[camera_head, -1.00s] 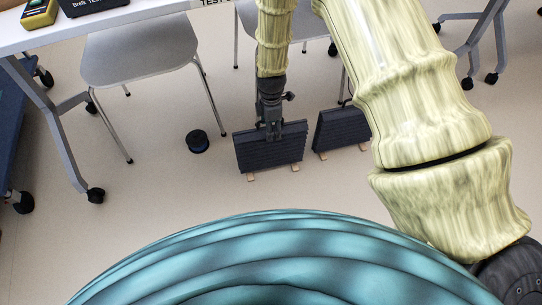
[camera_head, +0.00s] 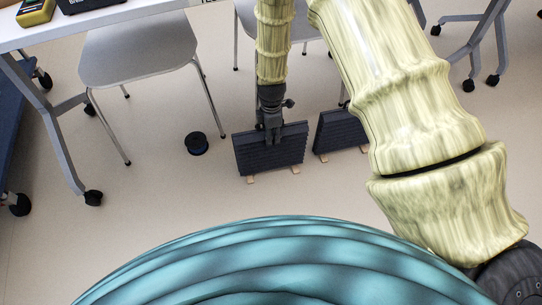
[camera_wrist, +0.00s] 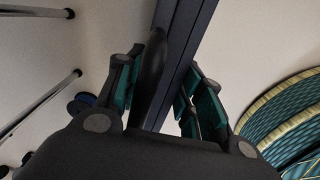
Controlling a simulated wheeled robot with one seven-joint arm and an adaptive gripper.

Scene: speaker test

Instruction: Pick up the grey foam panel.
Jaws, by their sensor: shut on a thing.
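A dark grey foam panel (camera_head: 289,148) with a ribbed face stands upright on two small wooden feet on the floor, in the middle of the head view. My gripper (camera_head: 272,138) points down from above and is shut on the panel's top edge near its middle. In the wrist view the panel's long dark edge (camera_wrist: 186,48) runs between the fingers of my gripper (camera_wrist: 165,95). A second, similar dark panel (camera_head: 340,132) stands just to the right and behind. My arm partly hides its right end.
A round black-and-blue object (camera_head: 197,144) lies on the floor left of the panel. A grey chair (camera_head: 137,55) and a white table (camera_head: 110,18) on wheeled legs stand behind to the left. The floor in front is clear.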

